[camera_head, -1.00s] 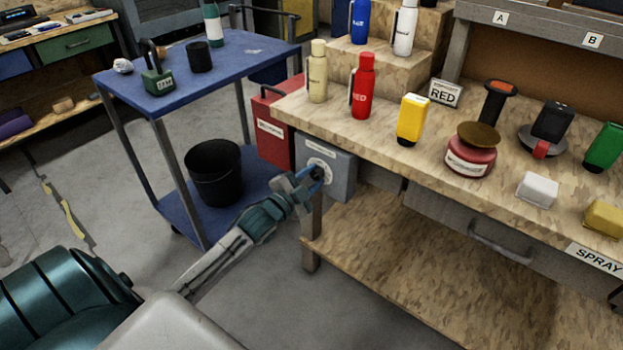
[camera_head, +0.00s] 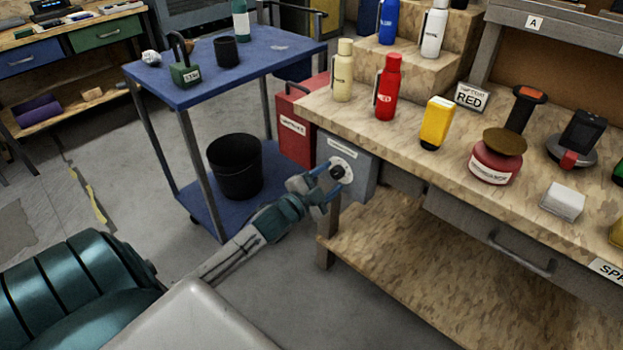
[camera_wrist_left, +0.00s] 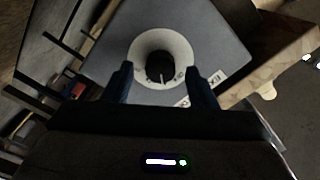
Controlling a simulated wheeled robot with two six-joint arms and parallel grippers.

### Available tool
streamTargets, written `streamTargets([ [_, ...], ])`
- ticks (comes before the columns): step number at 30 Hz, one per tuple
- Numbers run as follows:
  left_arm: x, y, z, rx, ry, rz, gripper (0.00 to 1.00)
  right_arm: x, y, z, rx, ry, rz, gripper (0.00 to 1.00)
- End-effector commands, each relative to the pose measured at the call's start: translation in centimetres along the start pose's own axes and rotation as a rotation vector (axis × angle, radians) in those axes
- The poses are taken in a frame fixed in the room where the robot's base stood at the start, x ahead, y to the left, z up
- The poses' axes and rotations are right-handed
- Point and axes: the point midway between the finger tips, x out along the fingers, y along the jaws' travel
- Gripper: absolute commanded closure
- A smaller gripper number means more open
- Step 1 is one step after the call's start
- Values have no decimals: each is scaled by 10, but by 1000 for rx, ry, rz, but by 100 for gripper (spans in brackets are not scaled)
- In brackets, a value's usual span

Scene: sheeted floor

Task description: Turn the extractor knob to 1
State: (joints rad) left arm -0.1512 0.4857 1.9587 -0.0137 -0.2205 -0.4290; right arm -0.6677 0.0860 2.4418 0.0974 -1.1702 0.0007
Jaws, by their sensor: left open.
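The extractor knob is a dark round knob (camera_head: 338,172) on a pale round dial (camera_head: 347,163), on the front of a grey box (camera_head: 362,178) fixed at the workbench's left end. In the left wrist view the knob (camera_wrist_left: 159,68) sits centred beyond the fingers, with a light pointer mark on it. The dial's markings are too small to read surely. My left gripper (camera_head: 328,181) is open, its two blue fingers facing the knob. In the left wrist view the fingers (camera_wrist_left: 162,85) stand either side of the knob's line, with no clear contact. My right gripper is not in view.
A blue cart (camera_head: 270,55) with a black bin (camera_head: 236,166) stands to the left.

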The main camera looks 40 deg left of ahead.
Motion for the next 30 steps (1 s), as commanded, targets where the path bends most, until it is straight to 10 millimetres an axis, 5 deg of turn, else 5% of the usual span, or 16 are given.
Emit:
streamTargets([
  [10, -41, 0, -1, 5, 3, 4, 48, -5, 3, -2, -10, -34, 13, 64],
  [21, -81, 3, 2, 7, 1, 6, 48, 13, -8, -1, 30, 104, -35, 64],
  [30, -94, 0, 0, 1, 3, 1, 48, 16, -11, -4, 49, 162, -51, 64],
])
